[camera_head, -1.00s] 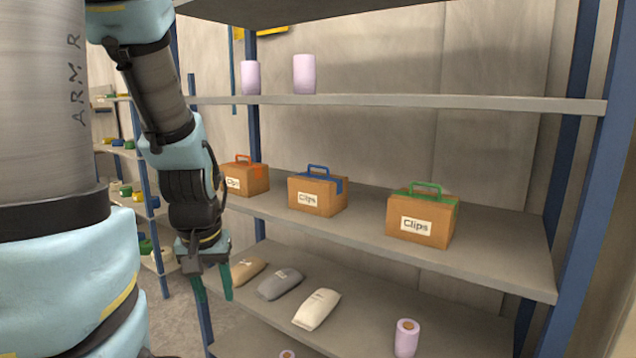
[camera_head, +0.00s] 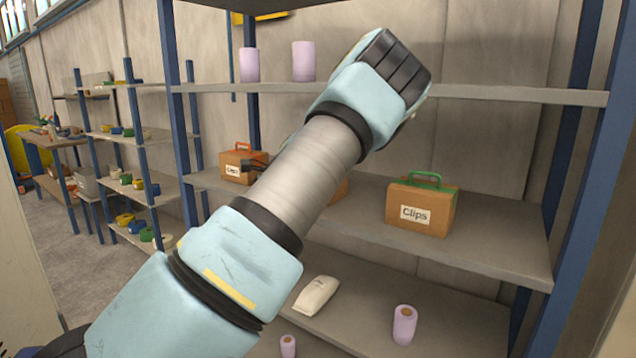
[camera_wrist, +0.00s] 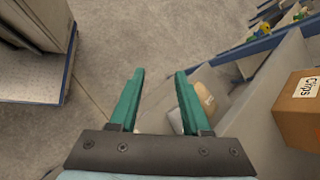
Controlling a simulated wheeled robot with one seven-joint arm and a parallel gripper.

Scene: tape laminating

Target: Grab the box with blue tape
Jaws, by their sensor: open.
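The box with blue tape (camera_head: 338,191) is on the middle shelf between the other two boxes. My arm hides nearly all of it in the head view, leaving a brown sliver at its right side. My gripper (camera_wrist: 159,75) is open in the wrist view, with two green fingers and nothing between them. The fingers point past the shelf edge toward the floor. A brown Clips box (camera_wrist: 298,112) stands to the right of the fingers, apart from them; its tape colour does not show there. In the head view the fingers are hidden behind my arm.
A box with orange tape (camera_head: 240,166) stands left and a box with green tape (camera_head: 421,205) right on the middle shelf (camera_head: 500,252). Lilac rolls (camera_head: 303,62) stand above. A white bag (camera_head: 316,294) and more rolls are below. Other shelving stands at left.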

